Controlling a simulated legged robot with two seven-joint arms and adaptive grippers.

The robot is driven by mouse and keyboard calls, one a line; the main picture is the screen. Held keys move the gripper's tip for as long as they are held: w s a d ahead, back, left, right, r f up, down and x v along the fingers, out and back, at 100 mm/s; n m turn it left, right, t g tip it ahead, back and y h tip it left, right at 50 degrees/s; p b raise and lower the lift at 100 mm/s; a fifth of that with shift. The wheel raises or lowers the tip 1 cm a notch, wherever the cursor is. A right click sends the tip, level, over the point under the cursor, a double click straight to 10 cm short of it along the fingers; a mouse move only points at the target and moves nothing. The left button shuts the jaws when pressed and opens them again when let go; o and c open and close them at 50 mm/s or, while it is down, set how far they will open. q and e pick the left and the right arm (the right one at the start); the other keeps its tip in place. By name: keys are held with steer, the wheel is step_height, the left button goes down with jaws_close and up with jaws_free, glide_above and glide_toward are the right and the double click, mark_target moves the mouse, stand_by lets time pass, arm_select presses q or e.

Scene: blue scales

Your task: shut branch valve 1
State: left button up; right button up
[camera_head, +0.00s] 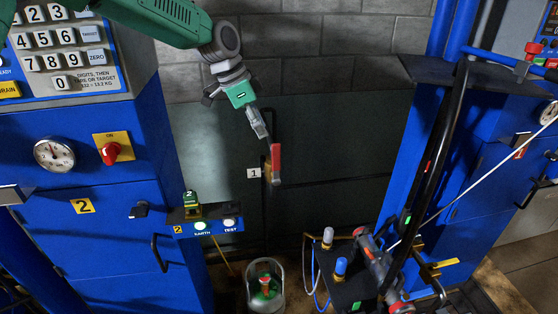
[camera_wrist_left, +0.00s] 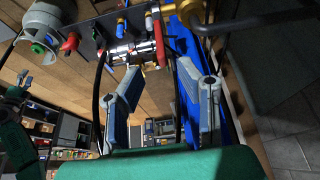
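Branch valve 1 is on the dark back wall in the head view. Its red lever (camera_head: 276,163) hangs about upright beside a small plate marked 1 (camera_head: 254,173). My left gripper (camera_head: 264,135) reaches down from the upper left, its tips just above and left of the lever; I cannot tell from here if they touch. In the left wrist view the two fingers (camera_wrist_left: 159,68) stand wide apart with nothing clamped between them. A red bar (camera_wrist_left: 161,42) with brass parts shows just beyond the tips, probably this lever.
A blue cabinet with a keypad (camera_head: 58,45) and gauge (camera_head: 54,153) stands at left, another blue cabinet (camera_head: 480,185) at right. A gas bottle (camera_head: 265,285) is on the floor. A dark platform (camera_head: 345,290) with hoses is low right. The wall around the valve is fairly clear.

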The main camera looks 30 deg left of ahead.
mark_target(280, 163)
arm_select(q)
steer(key=p+x, duration=0.1)
steer(key=x, duration=1.1)
steer(key=shift+w+d+f, duration=0.1)
steer(key=shift+w+f, duration=0.1)
steer(key=shift+r, duration=0.1)
jaws_close()
